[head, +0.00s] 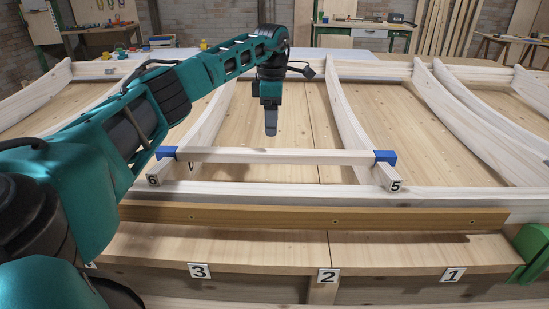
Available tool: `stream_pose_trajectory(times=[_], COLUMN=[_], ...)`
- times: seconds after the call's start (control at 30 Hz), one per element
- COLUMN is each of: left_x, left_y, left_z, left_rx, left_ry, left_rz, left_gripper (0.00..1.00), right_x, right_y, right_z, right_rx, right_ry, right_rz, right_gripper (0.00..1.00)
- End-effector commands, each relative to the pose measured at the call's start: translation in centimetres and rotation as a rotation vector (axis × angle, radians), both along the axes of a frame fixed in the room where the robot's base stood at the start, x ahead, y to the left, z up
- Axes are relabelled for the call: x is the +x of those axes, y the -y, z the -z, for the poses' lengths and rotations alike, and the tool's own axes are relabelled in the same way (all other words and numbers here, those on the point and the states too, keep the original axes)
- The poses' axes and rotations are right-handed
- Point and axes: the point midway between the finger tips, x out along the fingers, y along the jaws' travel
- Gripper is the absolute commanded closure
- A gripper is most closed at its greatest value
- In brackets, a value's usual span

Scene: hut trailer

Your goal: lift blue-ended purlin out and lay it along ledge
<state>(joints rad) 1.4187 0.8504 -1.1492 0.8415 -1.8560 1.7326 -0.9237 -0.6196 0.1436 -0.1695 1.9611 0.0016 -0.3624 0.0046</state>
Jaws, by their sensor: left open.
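The blue-ended purlin (275,156) is a pale straight bar lying level from left to right, with a blue block at each end. Its ends sit at the near ends of two curved pale ribs, by the pieces marked 6 (153,180) and 5 (396,186). My left gripper (271,130) is open and points down over the middle of the purlin, slightly behind it in the picture. Its fingers are seen edge-on, and nothing shows between them. A pale plank ledge (420,250) runs along the front, above labels 3, 2 and 1. My right gripper is not in view.
A brown strip (315,215) with screws lies between the frame's white front rail (300,194) and the ledge. Several curved ribs rise on both sides. A green part (531,250) stands at the ledge's right end. The ledge top looks clear.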

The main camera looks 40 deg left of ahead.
Motion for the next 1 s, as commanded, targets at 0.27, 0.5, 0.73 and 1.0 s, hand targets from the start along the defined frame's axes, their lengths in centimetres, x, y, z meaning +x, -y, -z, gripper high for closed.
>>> stream_pose_trajectory(times=[0.27, 0.5, 0.73, 1.0], left_x=[0.1, 0.3, 0.4, 0.4], left_y=[0.1, 0.4, 0.5, 0.5], left_z=[3.0, 5.5, 8.2, 8.2], left_rx=[-0.002, -0.004, -0.004, -0.003], left_ry=[0.002, 0.000, 0.002, 0.004], left_rz=[0.000, 0.000, -0.001, 0.000], left_gripper=[0.36, 0.36, 0.36, 0.43], right_x=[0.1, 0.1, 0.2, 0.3], right_y=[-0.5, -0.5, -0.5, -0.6], right_z=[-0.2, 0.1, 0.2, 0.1], right_rx=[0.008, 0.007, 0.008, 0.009], right_ry=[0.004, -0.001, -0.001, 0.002], right_rz=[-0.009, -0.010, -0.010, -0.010], right_gripper=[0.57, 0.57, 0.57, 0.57])
